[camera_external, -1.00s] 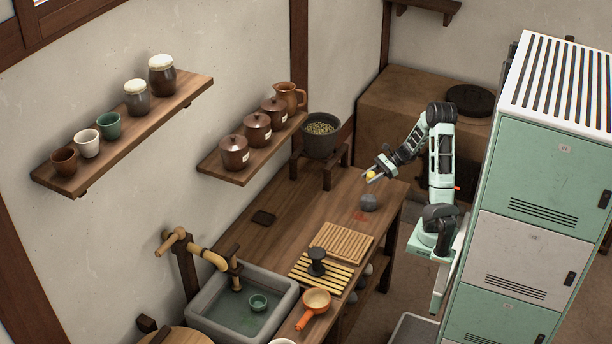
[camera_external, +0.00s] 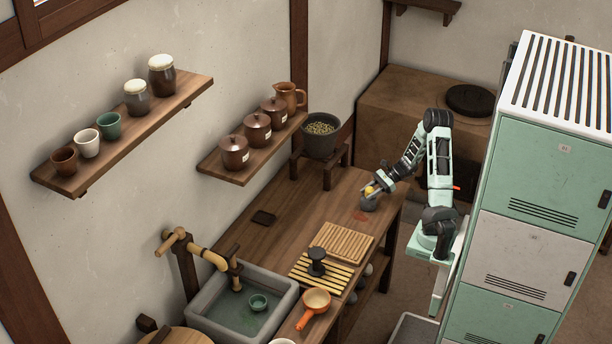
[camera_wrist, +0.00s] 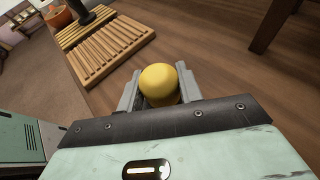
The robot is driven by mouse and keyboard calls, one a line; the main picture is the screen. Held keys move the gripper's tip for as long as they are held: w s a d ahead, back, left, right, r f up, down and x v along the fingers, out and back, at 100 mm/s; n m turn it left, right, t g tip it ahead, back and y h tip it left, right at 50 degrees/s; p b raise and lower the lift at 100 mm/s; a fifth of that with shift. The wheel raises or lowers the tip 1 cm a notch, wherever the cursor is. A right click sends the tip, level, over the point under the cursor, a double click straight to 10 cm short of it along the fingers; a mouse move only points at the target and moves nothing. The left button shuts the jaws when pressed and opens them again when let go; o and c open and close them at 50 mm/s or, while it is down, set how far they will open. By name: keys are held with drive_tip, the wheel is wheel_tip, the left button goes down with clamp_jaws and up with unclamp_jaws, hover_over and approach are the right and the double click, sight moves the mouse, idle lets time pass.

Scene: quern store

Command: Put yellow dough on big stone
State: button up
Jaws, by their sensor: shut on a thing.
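The yellow dough (camera_wrist: 159,82) is a smooth ball between the two jaws of my gripper (camera_wrist: 160,92) in the wrist view. In the external view my gripper (camera_external: 372,191) is shut on the yellow dough (camera_external: 369,190), right at the top of a grey stone (camera_external: 368,204). The stone sits on the wooden counter near its right end. I cannot tell whether the dough touches the stone. The stone is hidden in the wrist view. Other grey stones (camera_external: 352,298) lie on a shelf under the counter.
A ridged wooden board (camera_external: 342,242) and a slatted rack (camera_external: 308,272) with a dark press-like object (camera_external: 317,262) lie nearer the sink (camera_external: 243,312). An orange-handled pan (camera_external: 316,301) is at the counter edge. A dark pot (camera_external: 322,135) stands at the back.

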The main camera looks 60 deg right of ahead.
drive_tip(key=o, duration=1)
drive_tip(key=shift+r, duration=0.15)
drive_tip(key=p+v, duration=0.1)
drive_tip(key=v, duration=1.1)
drive_tip(key=w+a+n+g, duration=0.1)
drive_tip(key=a, duration=0.2)
drive_tip(key=w+a+n+g, duration=0.1)
drive_tip(key=a+n+g, duration=0.1)
drive_tip(key=a, duration=0.1)
drive_tip(key=w+a+r+n+g, duration=0.1)
drive_tip(key=w+a, duration=0.1)
drive_tip(key=a, duration=0.1)
drive_tip(key=shift+a+n+g, duration=0.3)
drive_tip(key=a+n+g+h, duration=0.2)
drive_tip(key=a+n+g, duration=0.45)
drive_tip(key=a, duration=0.75)
drive_tip(key=s+a+r+n+t+h, duration=0.1)
drive_tip(key=s+a+n+h, duration=0.3)
drive_tip(key=s+a+n, duration=0.3)
drive_tip(key=s+a+r+n+t+h, duration=0.1)
drive_tip(key=s+a+n+h, duration=0.3)
drive_tip(key=s+a+n, duration=0.4)
drive_tip(key=a+n, duration=0.6)
drive_tip(key=n, duration=0.1)
drive_tip(key=shift+a+t, duration=0.2)
drive_tip(key=shift+t, duration=0.15)
